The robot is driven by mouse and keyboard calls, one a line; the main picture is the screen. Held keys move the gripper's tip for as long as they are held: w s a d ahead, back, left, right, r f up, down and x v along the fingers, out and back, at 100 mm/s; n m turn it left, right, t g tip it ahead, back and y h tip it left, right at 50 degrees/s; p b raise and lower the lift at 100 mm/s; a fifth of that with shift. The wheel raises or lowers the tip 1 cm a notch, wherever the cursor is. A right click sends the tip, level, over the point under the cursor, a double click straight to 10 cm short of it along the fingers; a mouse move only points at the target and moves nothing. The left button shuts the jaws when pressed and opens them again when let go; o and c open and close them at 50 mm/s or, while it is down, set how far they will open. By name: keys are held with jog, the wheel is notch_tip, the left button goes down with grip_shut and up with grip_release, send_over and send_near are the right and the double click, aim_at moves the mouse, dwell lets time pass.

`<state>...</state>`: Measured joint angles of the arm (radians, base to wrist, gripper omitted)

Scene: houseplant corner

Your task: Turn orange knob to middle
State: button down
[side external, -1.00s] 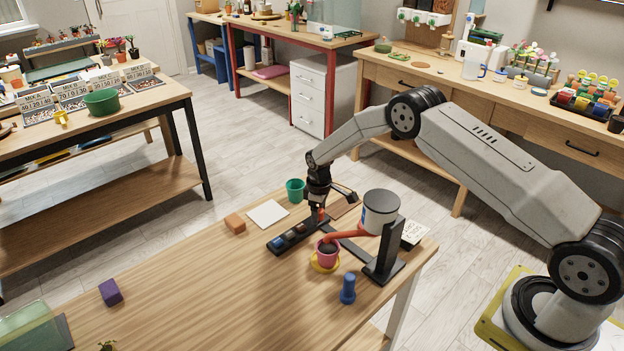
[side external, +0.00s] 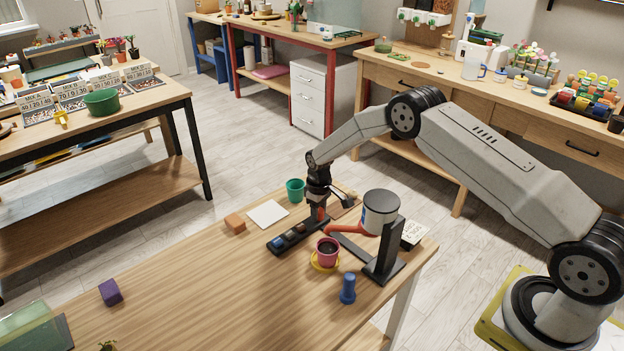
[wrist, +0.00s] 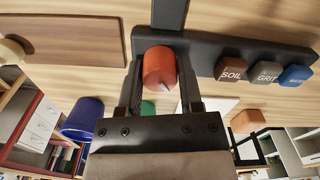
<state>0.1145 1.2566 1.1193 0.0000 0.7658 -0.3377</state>
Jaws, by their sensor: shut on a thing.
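The orange knob (wrist: 158,68) is a short upright cylinder at the end of a dark control strip (wrist: 210,48). A pale pointer mark shows on its top, near the lower right in the wrist view. My gripper (wrist: 161,82) is shut on the knob, one finger on each side. In the side view my gripper (side external: 320,208) points down at the strip's far end, and the knob is mostly hidden. The orange spout (side external: 346,230) under the grey-and-white hopper (side external: 380,208) points left, behind the pink pot (side external: 327,251), not over it.
The strip also carries buttons marked SOIL (wrist: 231,70) and GRIT (wrist: 264,72), and a blue one (wrist: 296,75). A green cup (side external: 295,190), white sheet (side external: 268,214) and orange block (side external: 235,223) lie nearby. A blue object (side external: 347,288) stands in front.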

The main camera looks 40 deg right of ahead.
jog(key=m, duration=0.7)
dwell(0.4)
jog(key=shift+c, duration=1.3)
grip_release()
jog(key=shift+r, duration=0.1)
jog(key=shift+r, duration=3.85)
jog(key=shift+r, duration=0.1)
